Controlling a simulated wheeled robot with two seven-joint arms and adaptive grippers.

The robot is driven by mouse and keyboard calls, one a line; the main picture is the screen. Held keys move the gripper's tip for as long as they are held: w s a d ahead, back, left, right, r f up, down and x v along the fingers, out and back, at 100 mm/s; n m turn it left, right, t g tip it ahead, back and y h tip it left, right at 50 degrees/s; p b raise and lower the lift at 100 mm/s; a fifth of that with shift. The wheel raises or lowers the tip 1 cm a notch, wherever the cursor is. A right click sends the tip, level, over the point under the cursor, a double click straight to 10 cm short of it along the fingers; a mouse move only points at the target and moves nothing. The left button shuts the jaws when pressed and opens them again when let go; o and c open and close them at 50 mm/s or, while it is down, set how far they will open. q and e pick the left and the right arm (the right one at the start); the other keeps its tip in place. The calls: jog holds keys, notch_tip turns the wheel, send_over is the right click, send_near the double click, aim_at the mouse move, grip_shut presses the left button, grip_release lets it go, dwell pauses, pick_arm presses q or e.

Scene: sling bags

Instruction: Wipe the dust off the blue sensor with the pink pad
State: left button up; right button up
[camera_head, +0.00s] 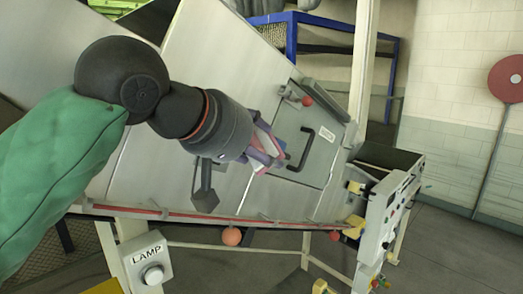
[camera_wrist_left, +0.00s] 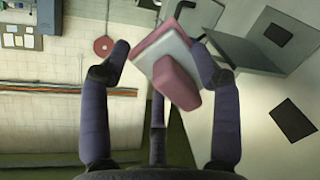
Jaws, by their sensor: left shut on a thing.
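The pink pad (camera_wrist_left: 178,82) shows in the left wrist view as a pink and pale grey block with a pink grip, tilted between the purple-grey fingers of my left gripper (camera_wrist_left: 163,75). In the head view my left gripper (camera_head: 268,152) reaches in from the left and is shut on the pad, of which only pink and white slivers show among the fingers. It is in front of the sloping grey metal panel, beside a black handle. I cannot make out a blue sensor or any dust in either view. My right gripper is not in view.
The grey machine panel (camera_head: 245,60) carries a black handle (camera_head: 301,150), a dark bracket (camera_head: 205,190) and a red ball (camera_head: 307,101). A control box (camera_head: 385,215) stands at its right end. A lamp box (camera_head: 148,262) is below. Open floor lies at the right.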

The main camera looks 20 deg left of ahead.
pick_arm(q)
jog(key=shift+w+a+r+p, duration=0.35)
jog(key=shift+w+a+r, duration=0.05)
jog(key=shift+a, duration=0.25)
jog(key=shift+w+a+r+p, duration=0.35)
jog(key=shift+w+a+r, duration=0.05)
jog(key=shift+a, duration=0.25)
jog(key=shift+p+v, duration=0.35)
jog(key=shift+v, duration=2.7)
jog(key=shift+v, duration=1.5)
